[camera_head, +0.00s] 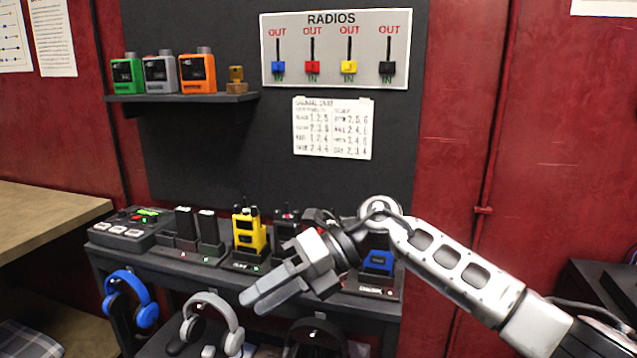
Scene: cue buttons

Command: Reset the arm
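My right arm comes in from the lower right, and its gripper (262,296) hangs in front of the shelf with the radios, pointing left. Its two fingers look close together, but from this angle I cannot tell whether they are open or shut. I see nothing held between them. The gripper and wrist partly hide the radios behind, including a dark or red one (286,225) and a blue one (378,261). A yellow radio (249,232) stands upright in its charger, left of the gripper. My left gripper is not in view.
A button box (128,229) sits at the shelf's left end. Blue headphones (130,298) and grey headphones (212,312) hang below. A RADIOS board (335,80) with sliders and a note (332,127) are on the wall. An upper shelf (182,98) holds small coloured devices.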

